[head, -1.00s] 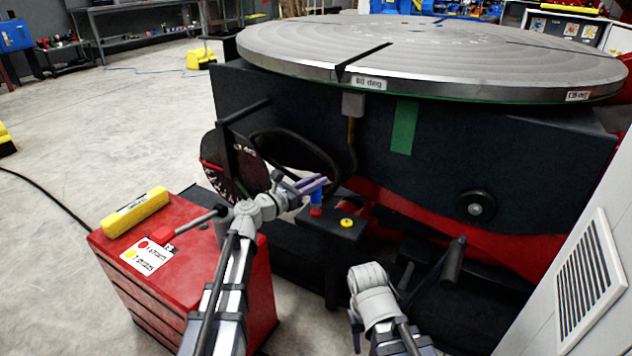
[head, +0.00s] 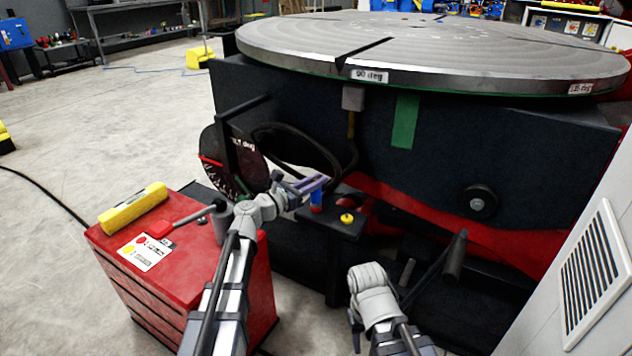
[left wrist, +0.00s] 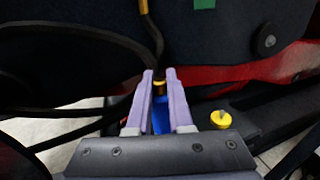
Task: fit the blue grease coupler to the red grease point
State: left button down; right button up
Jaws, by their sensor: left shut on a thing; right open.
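My left gripper (head: 316,182) is shut on the blue grease coupler (head: 316,197). The coupler is upright and hangs below the purple fingers, over the red grease point (head: 316,209) on a dark block. The coupler's lower end is at or just above the red point; I cannot tell whether it is seated. In the left wrist view the coupler (left wrist: 161,118) shows blue between the fingers, with a brass end and a dark hose beyond; the red point is hidden there. My right gripper (head: 355,330) is open and low in front, partly hidden by its wrist.
A yellow grease point (head: 347,218) sits right of the red one. The dark hose (head: 351,155) loops behind my left gripper. A red cabinet (head: 185,285) stands left, a crank handle (head: 455,256) right. The round tilting table (head: 430,50) overhangs behind.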

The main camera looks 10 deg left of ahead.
pick_arm(q)
jog(key=shift+f, duration=0.25)
jog(key=c, duration=0.7)
grip_release()
jog(key=shift+c, duration=0.2)
jog(key=v, duration=0.8)
